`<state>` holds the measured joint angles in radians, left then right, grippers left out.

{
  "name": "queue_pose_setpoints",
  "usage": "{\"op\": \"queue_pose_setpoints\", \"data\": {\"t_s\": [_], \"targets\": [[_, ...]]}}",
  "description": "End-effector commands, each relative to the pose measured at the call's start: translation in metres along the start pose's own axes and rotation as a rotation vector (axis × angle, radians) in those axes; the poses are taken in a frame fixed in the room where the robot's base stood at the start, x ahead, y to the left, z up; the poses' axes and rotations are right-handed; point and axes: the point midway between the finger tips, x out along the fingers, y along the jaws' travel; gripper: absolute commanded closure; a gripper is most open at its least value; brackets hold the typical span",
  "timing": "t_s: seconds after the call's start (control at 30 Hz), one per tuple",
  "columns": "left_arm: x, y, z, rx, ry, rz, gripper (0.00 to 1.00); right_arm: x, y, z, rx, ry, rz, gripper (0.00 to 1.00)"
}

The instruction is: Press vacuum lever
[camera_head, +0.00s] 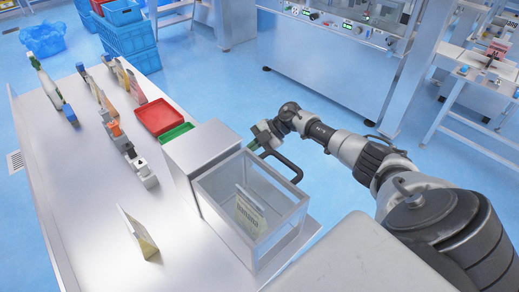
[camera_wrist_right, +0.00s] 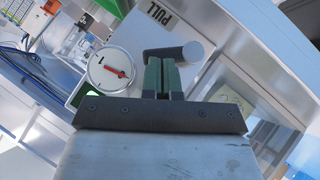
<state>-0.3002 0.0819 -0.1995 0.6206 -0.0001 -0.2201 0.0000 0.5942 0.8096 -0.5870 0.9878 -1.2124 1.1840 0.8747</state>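The vacuum machine (camera_head: 200,147) is a metal box with a clear chamber (camera_head: 285,215) at the table's near right. A pouch (camera_head: 250,212) with printed lettering stands inside the chamber. In the right wrist view, a dark lever (camera_wrist_right: 160,54) with a grey round end sticks out beside a round gauge (camera_wrist_right: 110,70) with a red needle. My right gripper (camera_head: 258,142) is at the machine's far right side. Its green fingers (camera_wrist_right: 162,66) are close together with nothing seen between them, and their tips overlap the lever; contact is unclear. My left gripper is out of view.
A black curved handle (camera_head: 285,168) stands out from the machine near my right gripper. A red tray (camera_head: 160,116) and a green tray (camera_head: 176,133) lie behind the machine. Another pouch (camera_head: 138,232) stands on the table (camera_head: 85,190) at left. Several items line the table's far part.

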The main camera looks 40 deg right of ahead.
Motion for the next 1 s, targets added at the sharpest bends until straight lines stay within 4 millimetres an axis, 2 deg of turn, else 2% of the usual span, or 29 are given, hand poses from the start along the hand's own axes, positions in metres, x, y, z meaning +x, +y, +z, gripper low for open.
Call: {"op": "queue_pose_setpoints", "data": {"t_s": [0.37, 1.0], "targets": [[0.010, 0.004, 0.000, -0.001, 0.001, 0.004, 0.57, 0.010, 0.004, 0.003, 0.131, 0.009, -0.140, 1.00], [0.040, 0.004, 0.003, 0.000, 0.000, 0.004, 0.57, 0.020, 0.006, 0.012, 0.334, 0.009, -0.347, 1.00]]}}
